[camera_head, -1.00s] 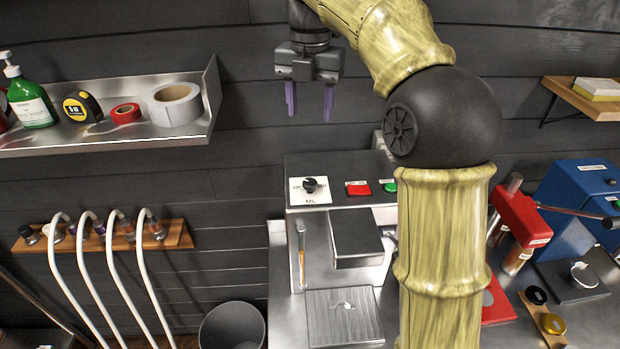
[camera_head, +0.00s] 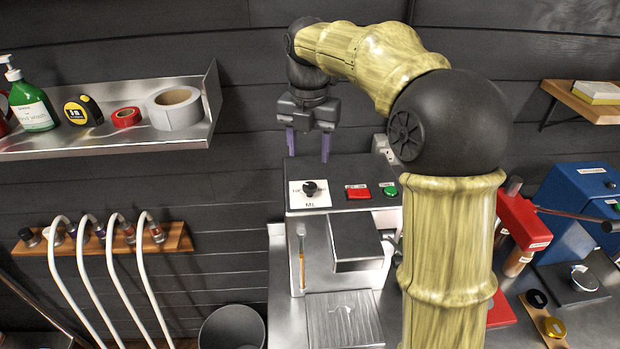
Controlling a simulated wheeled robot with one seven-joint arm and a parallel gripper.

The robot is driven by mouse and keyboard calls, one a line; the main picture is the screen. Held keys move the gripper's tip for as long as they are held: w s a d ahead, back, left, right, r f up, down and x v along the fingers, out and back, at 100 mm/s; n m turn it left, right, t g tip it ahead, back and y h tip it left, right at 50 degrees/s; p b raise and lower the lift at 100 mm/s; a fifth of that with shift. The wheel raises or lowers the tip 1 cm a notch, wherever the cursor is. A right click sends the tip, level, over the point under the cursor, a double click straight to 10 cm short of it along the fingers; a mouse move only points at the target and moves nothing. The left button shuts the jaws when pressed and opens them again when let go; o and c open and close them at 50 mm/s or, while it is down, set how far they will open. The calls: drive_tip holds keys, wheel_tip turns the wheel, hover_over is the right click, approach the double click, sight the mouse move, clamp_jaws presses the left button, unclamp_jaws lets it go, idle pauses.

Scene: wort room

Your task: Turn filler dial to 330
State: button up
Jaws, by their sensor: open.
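The filler (camera_head: 350,236) is a grey metal box with a dark top panel, standing on a metal bench. Its dial (camera_head: 310,187) is a small black knob on a white plate marked ML; the scale numbers are too small to read. A red button (camera_head: 358,192) and a green button (camera_head: 387,188) sit right of the dial. My gripper (camera_head: 308,158) points down with its two purple fingers apart and nothing between them. In the picture it is just above the dial, not touching it. My arm hides part of the filler's right side.
A metal shelf (camera_head: 110,147) at the left holds a soap bottle, a tape measure and tape rolls. Below it, a wooden rack (camera_head: 178,237) holds white hoses. A grey bin (camera_head: 232,328) stands left of the bench. A red press (camera_head: 520,225) and a blue machine (camera_head: 585,200) stand right.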

sight(310, 185)
wheel_tip(310, 185, down, 9)
drive_tip(key=shift+s+d+r+p, duration=0.1)
drive_tip(key=shift+d+r+p, duration=0.05)
drive_tip(key=shift+p, duration=0.5)
drive_tip(key=shift+s, duration=0.1)
drive_tip(key=c, duration=1)
